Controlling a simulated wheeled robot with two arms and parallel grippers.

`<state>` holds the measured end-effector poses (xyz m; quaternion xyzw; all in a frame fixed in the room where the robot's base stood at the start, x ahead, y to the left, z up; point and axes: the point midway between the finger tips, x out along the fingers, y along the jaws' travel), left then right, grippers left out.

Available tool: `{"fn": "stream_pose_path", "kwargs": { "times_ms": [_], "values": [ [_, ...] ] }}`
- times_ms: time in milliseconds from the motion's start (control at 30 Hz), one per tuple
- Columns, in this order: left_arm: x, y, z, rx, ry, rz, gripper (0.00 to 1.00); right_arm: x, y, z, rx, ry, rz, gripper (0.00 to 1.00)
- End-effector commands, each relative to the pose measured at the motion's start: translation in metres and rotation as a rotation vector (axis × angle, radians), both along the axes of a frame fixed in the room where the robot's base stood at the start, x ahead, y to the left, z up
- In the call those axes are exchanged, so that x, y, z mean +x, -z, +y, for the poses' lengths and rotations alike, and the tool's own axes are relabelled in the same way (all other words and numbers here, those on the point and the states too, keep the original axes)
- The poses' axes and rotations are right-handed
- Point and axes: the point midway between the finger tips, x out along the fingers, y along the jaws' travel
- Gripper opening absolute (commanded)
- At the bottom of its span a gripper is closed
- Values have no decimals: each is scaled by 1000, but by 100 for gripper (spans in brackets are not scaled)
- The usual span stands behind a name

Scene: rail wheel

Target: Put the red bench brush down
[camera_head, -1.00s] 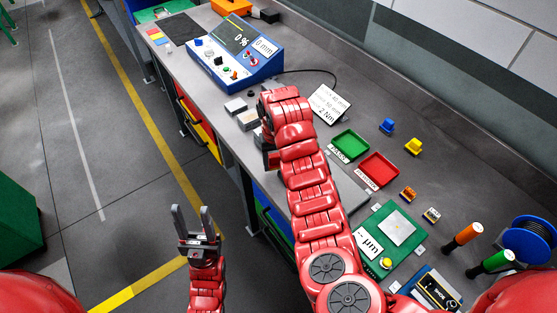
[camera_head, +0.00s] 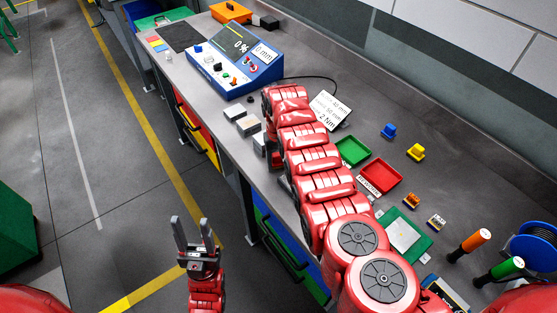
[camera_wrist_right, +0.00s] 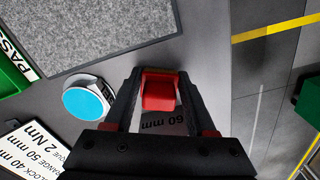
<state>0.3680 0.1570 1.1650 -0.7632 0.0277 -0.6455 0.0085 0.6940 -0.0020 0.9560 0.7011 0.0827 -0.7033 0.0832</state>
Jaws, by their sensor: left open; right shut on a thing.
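The red bench brush (camera_wrist_right: 158,92) shows in the right wrist view as a short red end between the fingers of my right gripper (camera_wrist_right: 156,82). The gripper is shut on it, over the bench's front edge area. Its bristles are not visible, and I cannot tell whether it touches the bench. In the head view my right arm hides the brush and most of that gripper. My left gripper (camera_head: 192,234) is open and empty, over the floor in front of the bench (camera_head: 222,146).
In the right wrist view, a grey mat (camera_wrist_right: 100,35), a blue-topped round piece (camera_wrist_right: 87,102) and a "60 mm" label (camera_wrist_right: 163,122) lie close by. The head view shows a green tray (camera_head: 352,150), a red tray (camera_head: 379,177) and a blue console (camera_head: 235,62).

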Motion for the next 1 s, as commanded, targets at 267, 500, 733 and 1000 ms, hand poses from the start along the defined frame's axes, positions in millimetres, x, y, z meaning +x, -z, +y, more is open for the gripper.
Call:
{"fn": "stream_pose_path", "kwargs": {
  "times_ms": [267,500,733,1000],
  "values": [
    [0,0,0,0,0,0,50,0,4,0,0,-1,0,0],
    [0,2,0,0,0,0,50,0,7,0,0,-1,0,63],
    [0,2,0,0,0,0,50,-1,7,0,0,-1,0,86],
    [0,1,0,0,0,0,50,0,2,0,0,0,-2,86]
  ]
}}
